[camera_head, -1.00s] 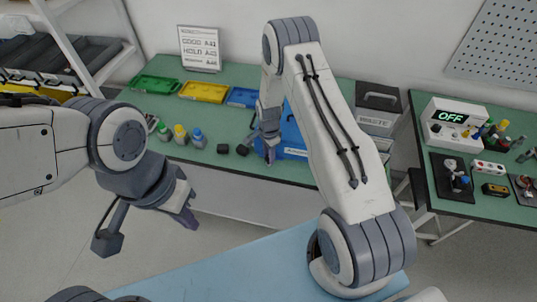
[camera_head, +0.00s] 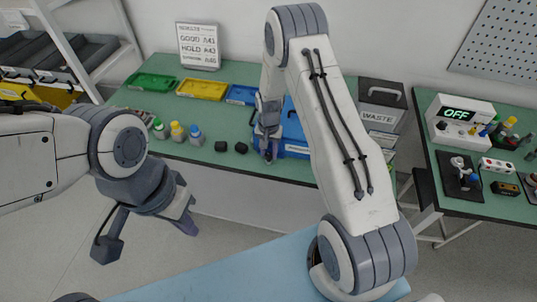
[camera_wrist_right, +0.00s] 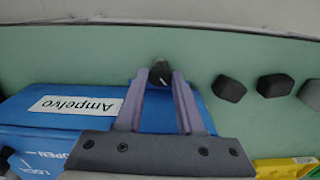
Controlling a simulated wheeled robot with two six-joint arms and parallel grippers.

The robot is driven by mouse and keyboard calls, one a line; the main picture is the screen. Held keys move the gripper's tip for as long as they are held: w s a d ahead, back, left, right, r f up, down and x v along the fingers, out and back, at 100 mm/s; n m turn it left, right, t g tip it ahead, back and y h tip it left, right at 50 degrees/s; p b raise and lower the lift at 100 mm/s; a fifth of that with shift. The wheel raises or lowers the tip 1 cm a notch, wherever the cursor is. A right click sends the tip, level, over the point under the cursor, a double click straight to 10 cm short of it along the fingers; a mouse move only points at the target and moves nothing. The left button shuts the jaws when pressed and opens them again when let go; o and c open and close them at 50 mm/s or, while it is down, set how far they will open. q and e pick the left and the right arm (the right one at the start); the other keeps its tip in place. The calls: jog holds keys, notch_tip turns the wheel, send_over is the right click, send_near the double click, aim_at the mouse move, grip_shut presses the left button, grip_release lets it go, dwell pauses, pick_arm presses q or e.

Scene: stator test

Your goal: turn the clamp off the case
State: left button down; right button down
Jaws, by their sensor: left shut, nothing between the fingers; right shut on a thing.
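The blue case (camera_head: 294,137) lies on the green bench, partly hidden behind my right arm. In the right wrist view the case (camera_wrist_right: 58,125) shows a white "Ampelvo" label and the words OPEN and LOCK. My right gripper (camera_head: 269,157) is at the case's front left edge. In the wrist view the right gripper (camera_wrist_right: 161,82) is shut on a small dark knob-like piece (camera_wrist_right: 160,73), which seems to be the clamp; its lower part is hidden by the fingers. My left gripper (camera_head: 190,226) is shut and empty, away from the bench over the floor.
Small black blocks (camera_head: 221,146) sit left of the case, with several bottles (camera_head: 178,131) beyond. Green, yellow (camera_head: 201,89) and blue trays line the back. A grey waste bin (camera_head: 380,103) stands right of the case. A second bench (camera_head: 465,200) is at the right.

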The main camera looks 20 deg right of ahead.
aim_at(268, 155)
jog(key=n+b, duration=0.1)
jog(key=n, duration=0.3)
jog(key=shift+n+b, duration=0.3)
jog(key=n+b, duration=0.1)
jog(key=n, duration=0.3)
jog(key=shift+w+n, duration=0.1)
jog(key=shift+n, duration=0.3)
jog(key=c, duration=0.5)
grip_release()
jog(key=shift+r, duration=0.1)
notch_tip(268, 155, up, 10)
jog(key=shift+r+b, duration=0.2)
jog(key=shift+b, duration=0.95)
jog(key=shift+a, duration=0.1)
